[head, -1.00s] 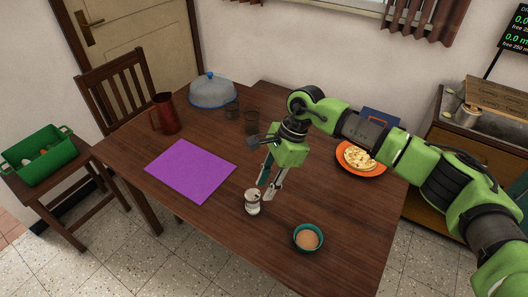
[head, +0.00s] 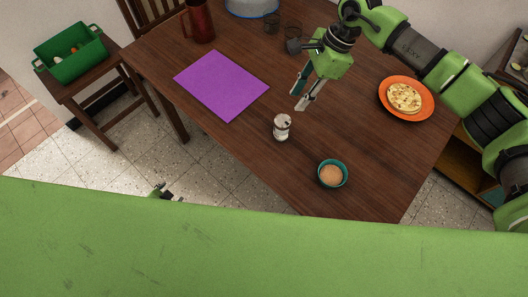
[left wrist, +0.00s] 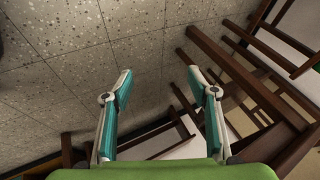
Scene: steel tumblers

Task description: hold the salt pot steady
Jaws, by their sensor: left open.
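The salt pot (head: 282,127), a small pale jar with a darker top, stands upright on the wooden table (head: 370,150). My right gripper (head: 300,101) is above and behind it, a little to the right; its fingers look apart, with nothing between them and a gap to the pot. My left gripper (head: 163,191) shows only in part beyond my green arm link, over the floor and away from the table. In the left wrist view it (left wrist: 160,82) is open and empty, with the floor and wooden legs beyond.
A teal bowl (head: 331,173) stands right of the pot, near the front edge. A purple mat (head: 221,85) lies left. A green crate (head: 72,60) sits on a stool.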

